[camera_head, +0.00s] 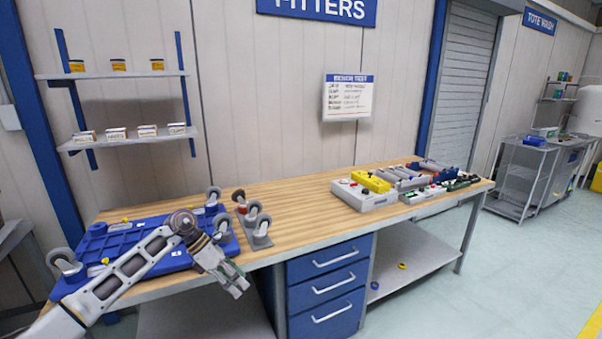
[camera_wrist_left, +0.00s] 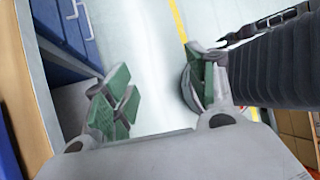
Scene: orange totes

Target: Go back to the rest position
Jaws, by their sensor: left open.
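My left gripper (camera_head: 236,283) is in front of the wooden bench's front edge, to the left of the blue drawers, with its arm coming in from the lower left. In the left wrist view the left gripper (camera_wrist_left: 158,100) has its green-padded fingers apart, with only the floor showing between them. It is open and empty. My right gripper does not show in the head view, and I cannot make it out in the wrist view.
A wooden bench (camera_head: 300,196) carries a blue platform (camera_head: 130,243) with casters, partly behind my left arm, and loose casters (camera_head: 259,232). Grey and yellow control boxes (camera_head: 366,196) stand at its right. Blue drawers (camera_head: 326,285) are below. The floor (camera_head: 480,275) at right is clear.

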